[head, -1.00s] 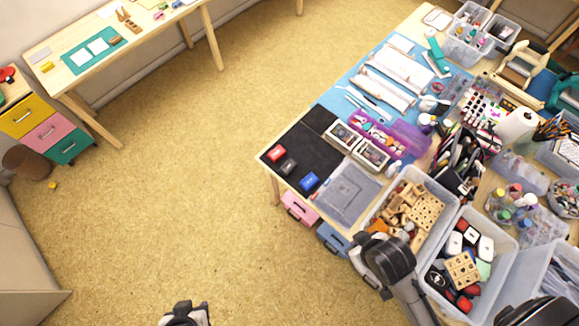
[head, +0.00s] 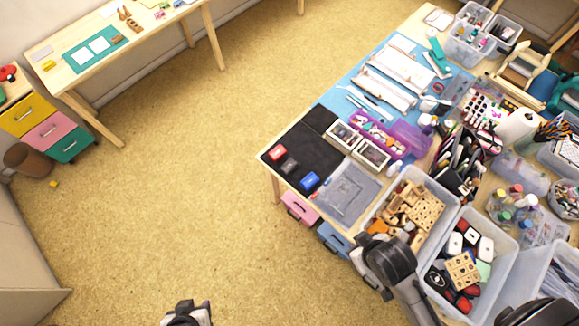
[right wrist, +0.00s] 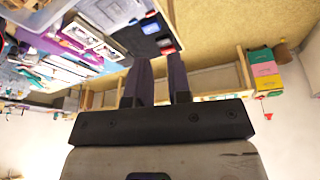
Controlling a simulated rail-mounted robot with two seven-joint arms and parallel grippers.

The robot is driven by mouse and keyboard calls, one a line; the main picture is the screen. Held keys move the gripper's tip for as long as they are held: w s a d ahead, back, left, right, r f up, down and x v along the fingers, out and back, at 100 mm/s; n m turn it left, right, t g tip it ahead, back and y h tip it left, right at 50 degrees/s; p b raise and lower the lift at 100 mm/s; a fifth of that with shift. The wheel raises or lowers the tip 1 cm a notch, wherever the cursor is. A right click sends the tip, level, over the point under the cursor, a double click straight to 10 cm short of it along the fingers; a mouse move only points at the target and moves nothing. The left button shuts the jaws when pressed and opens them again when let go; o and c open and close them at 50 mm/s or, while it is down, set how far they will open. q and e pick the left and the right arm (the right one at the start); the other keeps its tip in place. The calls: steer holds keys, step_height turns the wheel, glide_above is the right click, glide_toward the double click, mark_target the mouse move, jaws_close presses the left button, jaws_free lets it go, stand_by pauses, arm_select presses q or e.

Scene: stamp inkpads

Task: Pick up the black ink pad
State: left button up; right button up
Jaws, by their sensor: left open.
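The black ink pad (head: 289,166) lies on a black mat (head: 318,147) at the near left corner of the work table. A red ink pad (head: 277,153) lies on one side of it and a blue ink pad (head: 309,180) on the other. My left gripper (head: 188,310) is open and empty at the bottom edge of the head view, over the floor, well away from the pads. In the right wrist view my right gripper (right wrist: 159,60) has its two fingers apart with nothing between them. The pads appear beyond its fingertips, apart from them.
A clear grey box lid (head: 347,191) lies right of the blue pad. Bins of wooden blocks (head: 412,208) and stamps (head: 468,262) stand near my right arm. A purple case (head: 385,136) and small trays (head: 371,154) lie behind. The floor left of the table is clear.

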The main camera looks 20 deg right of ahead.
steer(key=o, duration=1.3)
steer(key=shift+a, duration=0.1)
